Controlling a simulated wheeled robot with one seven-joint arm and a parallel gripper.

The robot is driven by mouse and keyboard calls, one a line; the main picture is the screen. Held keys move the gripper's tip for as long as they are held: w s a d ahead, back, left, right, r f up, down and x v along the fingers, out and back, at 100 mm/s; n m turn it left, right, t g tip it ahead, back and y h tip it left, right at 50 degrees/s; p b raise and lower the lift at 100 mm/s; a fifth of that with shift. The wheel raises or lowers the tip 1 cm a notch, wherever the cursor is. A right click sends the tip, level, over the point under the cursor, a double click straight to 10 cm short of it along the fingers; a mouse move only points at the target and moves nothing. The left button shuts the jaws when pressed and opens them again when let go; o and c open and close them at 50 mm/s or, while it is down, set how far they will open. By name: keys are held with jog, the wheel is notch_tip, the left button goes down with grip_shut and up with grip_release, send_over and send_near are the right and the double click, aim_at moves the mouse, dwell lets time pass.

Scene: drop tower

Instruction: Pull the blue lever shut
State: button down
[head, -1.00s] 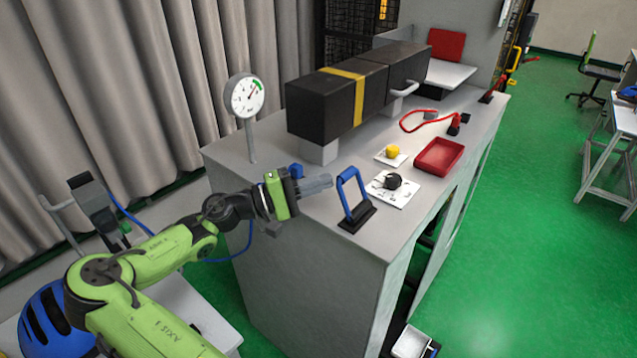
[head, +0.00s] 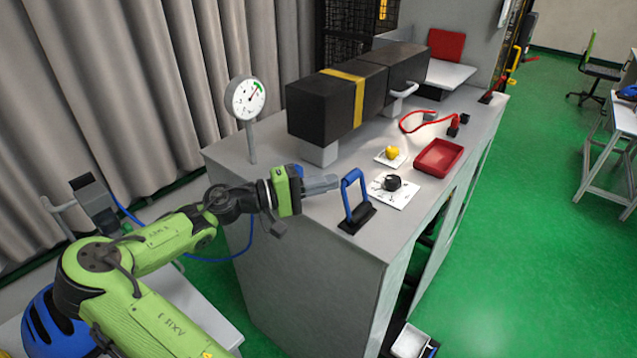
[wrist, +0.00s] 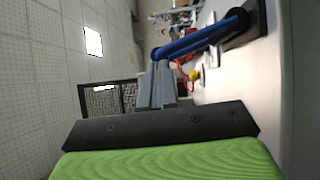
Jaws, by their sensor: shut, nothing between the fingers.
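The blue lever (head: 345,195) is a U-shaped handle on a black base (head: 357,218) at the near edge of the grey counter. It stands up from its base, leaning a little left in the head view. My gripper (head: 336,181) is shut and empty. Its fingertips are at the left of the lever's upper part, very close to it; I cannot tell if they touch. In the wrist view, the blue lever (wrist: 200,40) runs from its base at upper right to a bend just beyond my gripper's fingers (wrist: 155,70).
On the counter (head: 300,225) are a dial gauge (head: 245,99), a long black box with a yellow band (head: 335,105), a black knob (head: 391,183), a yellow button (head: 392,152), a red tray (head: 439,157) and a red cable (head: 412,116). Free floor lies to the right.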

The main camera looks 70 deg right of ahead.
jog(key=s+a+r+m+t+y, duration=0.1)
jog(key=s+a+m+t, duration=0.1)
jog(key=s+m, duration=0.3)
jog(key=shift+s+a+r+t+p, duration=0.4)
jog(key=shift+s+t, duration=0.35)
jog(key=shift+t, duration=0.15)
jog(key=shift+s, duration=0.1)
